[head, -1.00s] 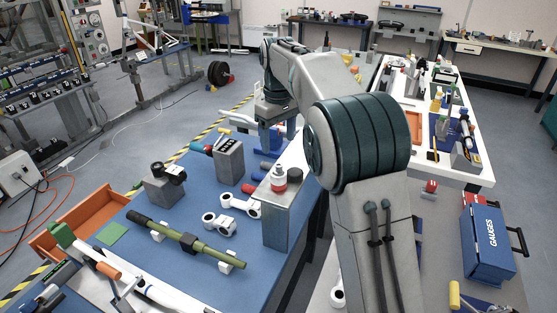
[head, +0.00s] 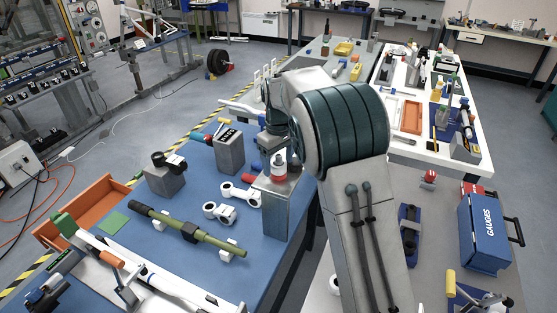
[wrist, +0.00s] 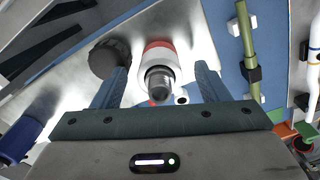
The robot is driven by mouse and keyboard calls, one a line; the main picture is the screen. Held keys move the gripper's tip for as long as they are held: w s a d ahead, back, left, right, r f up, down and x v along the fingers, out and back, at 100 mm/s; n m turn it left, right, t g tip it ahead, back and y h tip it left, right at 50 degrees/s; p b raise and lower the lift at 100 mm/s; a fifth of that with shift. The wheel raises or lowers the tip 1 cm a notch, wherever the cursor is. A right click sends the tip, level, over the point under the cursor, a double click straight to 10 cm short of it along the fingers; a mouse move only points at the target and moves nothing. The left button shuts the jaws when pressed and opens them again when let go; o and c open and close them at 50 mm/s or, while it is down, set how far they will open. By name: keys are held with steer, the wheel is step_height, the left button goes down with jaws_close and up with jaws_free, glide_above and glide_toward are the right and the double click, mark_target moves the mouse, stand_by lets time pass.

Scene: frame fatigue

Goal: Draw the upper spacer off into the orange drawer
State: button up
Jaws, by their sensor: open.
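A white spacer (head: 278,166) sits above a red spacer (head: 279,178) on an upright spindle on top of a grey metal block (head: 284,209). In the wrist view the white spacer (wrist: 157,60) lies around the dark spindle tip (wrist: 160,84), with the red spacer (wrist: 157,44) beyond it. My gripper (wrist: 160,72) is open, its two fingers on either side of the stack; I cannot tell whether they touch it. The orange drawer (head: 56,228) stands open at the left of the blue bench. In the head view my arm partly hides my gripper.
A black round knob (wrist: 110,58) is close to the left finger in the wrist view. Two grey blocks (head: 229,153), white ring-ended links (head: 218,211) and a green tube (head: 188,230) on supports occupy the blue bench. A green square (head: 113,223) lies beside the drawer.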

steer(key=c, duration=1.2)
steer(key=shift+r, duration=0.1)
steer(key=shift+r, duration=0.1)
steer(key=shift+r+p, duration=2.65)
steer(key=shift+r, duration=0.7)
steer(key=shift+r+p, duration=1.5)
steer(key=shift+r, duration=0.5)
